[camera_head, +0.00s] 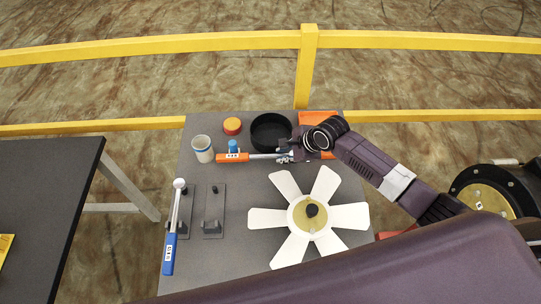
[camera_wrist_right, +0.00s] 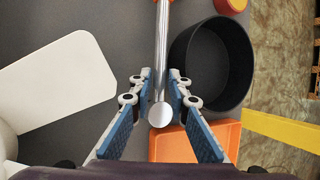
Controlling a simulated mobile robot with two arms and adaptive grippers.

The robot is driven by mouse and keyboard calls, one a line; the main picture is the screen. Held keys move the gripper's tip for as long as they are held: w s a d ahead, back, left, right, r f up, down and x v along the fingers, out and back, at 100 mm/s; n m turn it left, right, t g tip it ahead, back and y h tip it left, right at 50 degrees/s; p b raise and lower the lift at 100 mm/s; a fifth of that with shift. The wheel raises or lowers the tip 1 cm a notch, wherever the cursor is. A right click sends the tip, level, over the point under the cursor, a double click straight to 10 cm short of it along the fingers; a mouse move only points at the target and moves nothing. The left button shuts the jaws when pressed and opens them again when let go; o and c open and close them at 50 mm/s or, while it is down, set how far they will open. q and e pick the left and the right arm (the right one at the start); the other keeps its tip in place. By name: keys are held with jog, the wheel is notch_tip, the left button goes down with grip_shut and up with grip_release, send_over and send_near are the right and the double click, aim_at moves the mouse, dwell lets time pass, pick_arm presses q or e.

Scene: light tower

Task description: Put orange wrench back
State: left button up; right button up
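The orange wrench (camera_head: 233,157) lies near the back of the grey table, with its orange handle to the left and its silver shaft running right. In the right wrist view its silver shaft (camera_wrist_right: 162,50) ends in a round knob between my fingers. My right gripper (camera_head: 287,156) is over this knob end. In the wrist view (camera_wrist_right: 160,88) its blue-padded fingers stand on both sides of the shaft, with small gaps showing. Two dark holder plates (camera_head: 214,222) lie at the left of the table; a blue-handled wrench (camera_head: 169,253) lies by the left one. My left gripper is not in view.
A black round bowl (camera_head: 271,119) and an orange tray (camera_head: 318,118) are close to the right gripper. A white fan (camera_head: 290,250) covers the front right. A white cup (camera_head: 202,143), blue item (camera_head: 233,146) and orange-red round item (camera_head: 232,126) stand behind the handle.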

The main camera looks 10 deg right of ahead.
jog(key=shift+w+a+f, duration=0.2)
jog(key=shift+w+f, duration=0.1)
jog(key=shift+f, duration=0.35)
jog(key=shift+c, duration=1.1)
grip_shut()
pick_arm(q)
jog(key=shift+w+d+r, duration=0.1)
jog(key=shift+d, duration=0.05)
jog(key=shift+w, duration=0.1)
pick_arm(e)
jog(key=shift+w+r, duration=0.1)
